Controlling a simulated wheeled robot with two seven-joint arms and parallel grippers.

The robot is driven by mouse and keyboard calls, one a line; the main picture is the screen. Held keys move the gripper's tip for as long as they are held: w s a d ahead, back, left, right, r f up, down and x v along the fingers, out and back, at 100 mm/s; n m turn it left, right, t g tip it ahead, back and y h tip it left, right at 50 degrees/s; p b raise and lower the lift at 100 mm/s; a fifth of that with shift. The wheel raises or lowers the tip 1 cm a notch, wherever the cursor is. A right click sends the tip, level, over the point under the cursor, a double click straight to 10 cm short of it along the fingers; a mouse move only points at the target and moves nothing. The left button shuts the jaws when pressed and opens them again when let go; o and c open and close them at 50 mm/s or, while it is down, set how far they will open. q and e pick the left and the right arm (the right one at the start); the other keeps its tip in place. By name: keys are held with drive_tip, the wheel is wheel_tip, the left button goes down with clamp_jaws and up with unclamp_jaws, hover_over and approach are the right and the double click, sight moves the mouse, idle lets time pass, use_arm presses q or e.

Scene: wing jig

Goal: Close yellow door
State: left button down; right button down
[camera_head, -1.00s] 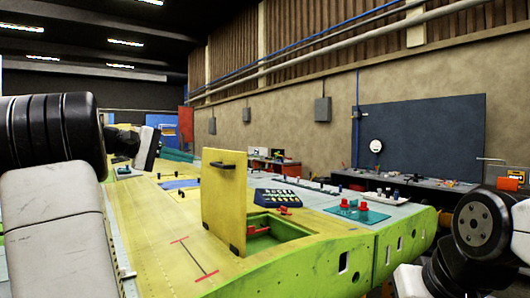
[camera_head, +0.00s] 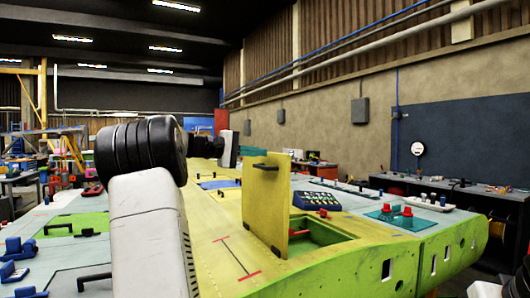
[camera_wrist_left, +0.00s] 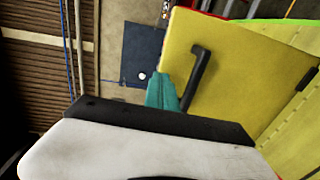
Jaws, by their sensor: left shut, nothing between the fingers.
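The yellow door (camera_head: 266,210) stands upright and open on the wing's top, hinged at its lower edge. Its black handle (camera_head: 265,167) is near the top. The open bay (camera_head: 318,232) with a green interior lies to its right. My left gripper (camera_head: 245,151) is above the wing, left of the door's top in the head view, partly hidden by my wrist. In the left wrist view, its teal fingertips (camera_wrist_left: 161,92) are shut and empty, in front of the door (camera_wrist_left: 235,80) near the handle (camera_wrist_left: 196,75); contact cannot be told. My right gripper is out of view.
A dark blue case (camera_head: 317,201) and red knobs on a teal plate (camera_head: 396,214) sit on the wing behind and right of the bay. Black handles and blue clamps (camera_head: 17,250) are on the left surface. A workbench (camera_head: 470,197) stands along the right wall.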

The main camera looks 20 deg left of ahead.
use_arm(q)
drive_tip(key=shift+x, duration=0.8)
